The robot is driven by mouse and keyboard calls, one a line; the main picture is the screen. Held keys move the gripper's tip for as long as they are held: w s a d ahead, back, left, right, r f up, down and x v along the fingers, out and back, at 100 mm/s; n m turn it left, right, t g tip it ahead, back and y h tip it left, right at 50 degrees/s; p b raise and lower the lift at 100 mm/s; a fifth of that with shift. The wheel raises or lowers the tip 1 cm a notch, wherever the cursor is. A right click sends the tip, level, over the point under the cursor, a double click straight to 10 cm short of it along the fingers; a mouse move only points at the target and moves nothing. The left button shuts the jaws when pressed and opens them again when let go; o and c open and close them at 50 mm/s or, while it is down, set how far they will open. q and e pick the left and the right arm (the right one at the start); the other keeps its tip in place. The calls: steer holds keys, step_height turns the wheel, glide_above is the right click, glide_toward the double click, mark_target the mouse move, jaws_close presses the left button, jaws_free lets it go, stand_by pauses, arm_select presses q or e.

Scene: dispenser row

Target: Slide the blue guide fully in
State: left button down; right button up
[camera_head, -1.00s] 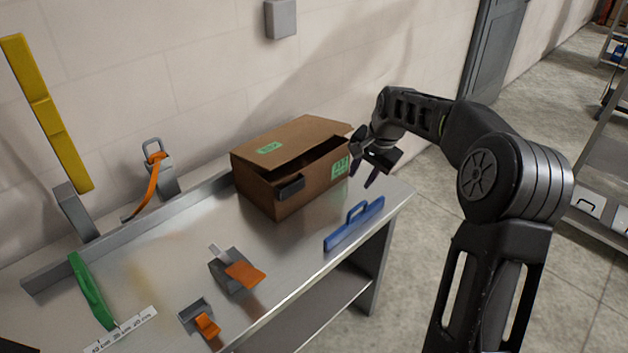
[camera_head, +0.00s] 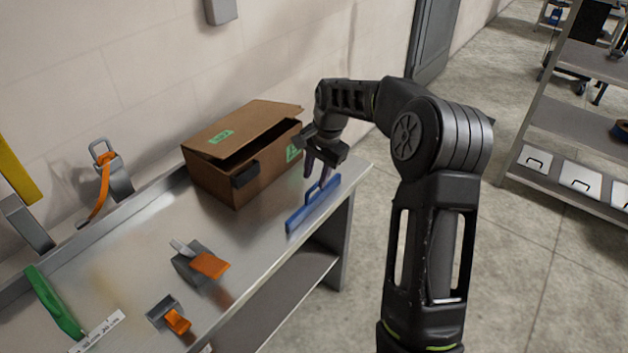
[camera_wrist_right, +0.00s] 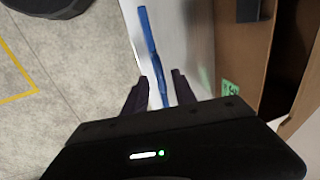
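The blue guide (camera_head: 301,216) is a long blue bar with a raised handle, lying along the right front edge of the metal table. My right gripper (camera_head: 316,182) is over the guide's far end, fingers pointing down. In the right wrist view the open fingers (camera_wrist_right: 156,98) stand on either side of the blue guide (camera_wrist_right: 150,38), with gaps visible between fingers and bar. Whether the fingertips touch the guide or table cannot be told. My left gripper is not in view.
A cardboard box (camera_head: 262,181) with a partly raised lid stands close behind the guide. An orange-flapped grey dispenser (camera_head: 190,266), a smaller orange one (camera_head: 163,311) and a green handle (camera_head: 54,302) are on the table (camera_head: 240,245). Open floor lies to the right.

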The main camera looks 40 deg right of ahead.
mark_target(313, 188)
steer(key=shift+w+a+f, duration=0.1)
steer(key=shift+w+f, duration=0.05)
steer(key=shift+f, duration=0.65)
steer(key=shift+w+f, duration=0.15)
steer(key=shift+f, duration=0.65)
steer(key=shift+c, duration=0.3)
jaws_close()
